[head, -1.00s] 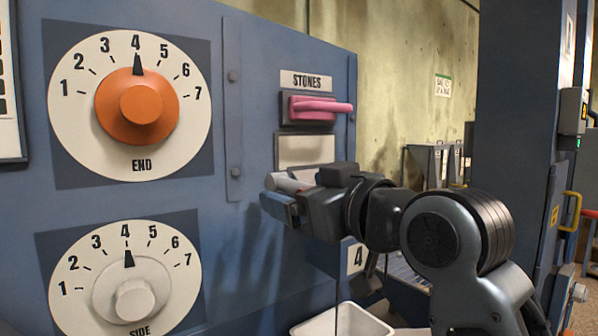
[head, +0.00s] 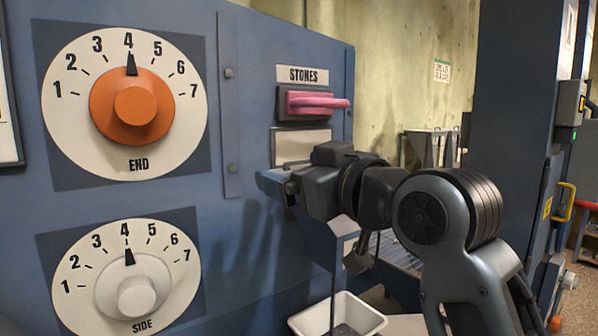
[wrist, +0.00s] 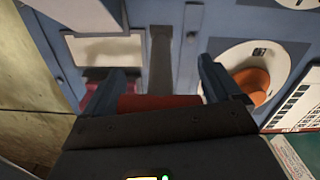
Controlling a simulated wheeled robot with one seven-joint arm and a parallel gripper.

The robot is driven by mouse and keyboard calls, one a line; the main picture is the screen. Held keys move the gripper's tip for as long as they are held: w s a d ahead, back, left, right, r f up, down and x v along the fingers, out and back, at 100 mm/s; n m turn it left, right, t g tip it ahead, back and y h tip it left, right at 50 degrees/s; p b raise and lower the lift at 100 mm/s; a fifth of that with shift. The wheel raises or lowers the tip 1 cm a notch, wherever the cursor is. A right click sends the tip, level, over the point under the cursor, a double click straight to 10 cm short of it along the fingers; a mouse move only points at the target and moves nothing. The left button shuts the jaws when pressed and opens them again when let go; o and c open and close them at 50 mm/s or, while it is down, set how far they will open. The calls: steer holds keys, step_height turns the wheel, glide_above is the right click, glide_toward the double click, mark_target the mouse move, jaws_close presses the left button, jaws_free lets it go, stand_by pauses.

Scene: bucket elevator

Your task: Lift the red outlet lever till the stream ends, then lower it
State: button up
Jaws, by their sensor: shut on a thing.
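My gripper (head: 280,186) is at the blue panel, below the blank pale plate under the STONES label. In the wrist view, a red bar, the outlet lever (wrist: 160,102), lies between the two fingers, and my gripper (wrist: 165,90) is shut on it. In the head view the lever is hidden behind the gripper and wrist. A thin dark vertical line, perhaps the stream (head: 332,290), runs down toward a white tray (head: 300,325) below. A dark patch shows inside the tray. I cannot tell whether material is still flowing.
A pink handle (head: 316,103) under the STONES label sits above my gripper. Left of it are the orange END dial (head: 135,104) and the white SIDE dial (head: 126,283), both pointing to 4. A blue column (head: 515,110) stands at right.

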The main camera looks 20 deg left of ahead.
steer(key=shift+r, duration=0.1)
stand_by(0.7)
steer(key=o, duration=1.2)
steer(key=b+v, duration=0.1)
steer(key=v, duration=0.6)
steer(key=shift+s+d, duration=0.25)
steer(key=shift+d, duration=0.05)
